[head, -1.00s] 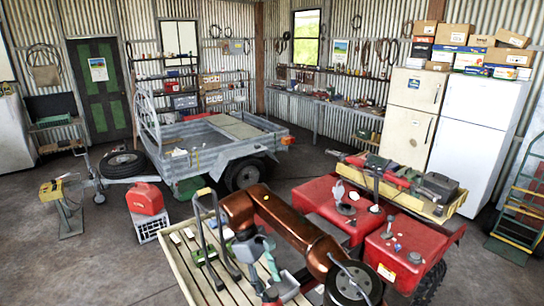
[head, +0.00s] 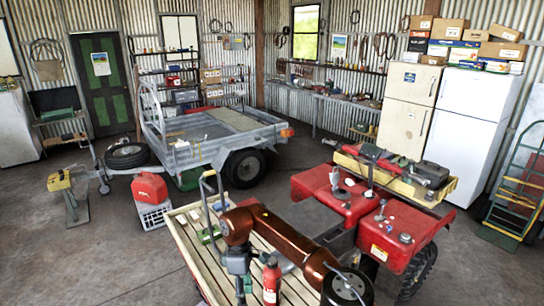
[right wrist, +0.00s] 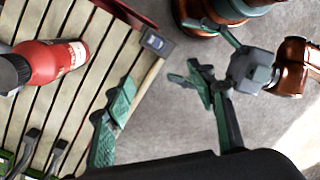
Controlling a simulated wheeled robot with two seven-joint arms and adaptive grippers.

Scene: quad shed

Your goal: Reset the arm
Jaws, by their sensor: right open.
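My right arm, copper-coloured, reaches across the slatted wooden rack (head: 184,236) of the red quad in the head view, its gripper (head: 242,285) hanging down at the near end and partly cut off. In the right wrist view my right gripper (right wrist: 165,95) has its green fingers wide apart with nothing between them. The rack's edge and the grey floor show beyond them. Copper and grey parts of my other arm, with green finger-like pieces (right wrist: 205,62), appear at the upper right there.
A red fire extinguisher (head: 271,281) stands on the rack beside the right gripper; in the wrist view it is at the left (right wrist: 50,62). A green-based tool with a dark handle (head: 211,233) is on the rack. A red jerry can (head: 149,188) and trailer (head: 205,145) stand beyond.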

